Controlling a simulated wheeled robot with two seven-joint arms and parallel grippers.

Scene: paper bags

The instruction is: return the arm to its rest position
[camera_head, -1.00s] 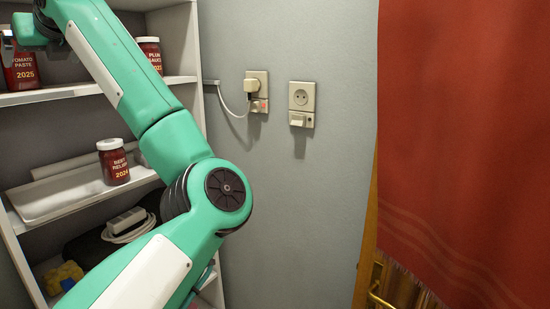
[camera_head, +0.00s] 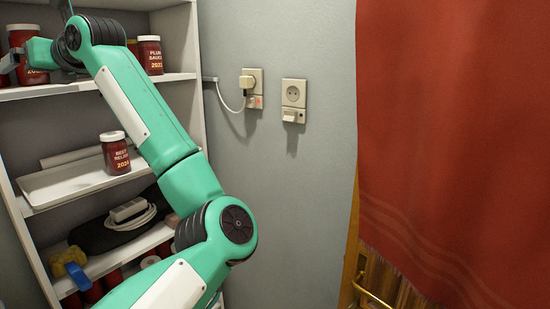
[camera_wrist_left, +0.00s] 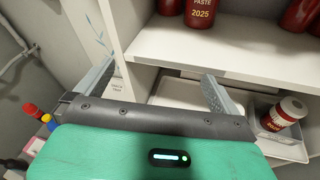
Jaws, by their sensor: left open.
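My left arm (camera_head: 150,120) rises from the bottom, bends at an elbow joint, and reaches up and left in front of the shelf unit. Its gripper lies by the upper shelf at the left edge of the head view, mostly cut off. In the left wrist view my left gripper (camera_wrist_left: 155,65) is open, its two fingers apart with nothing held between them. A tomato paste jar (camera_wrist_left: 200,12) stands on the shelf beyond the fingers. My right gripper is not in view.
A plum sauce jar (camera_head: 150,55) is on the upper shelf (camera_head: 178,77). Sockets (camera_head: 294,93) are on the grey wall. A red cloth (camera_head: 450,120) hangs at the right.

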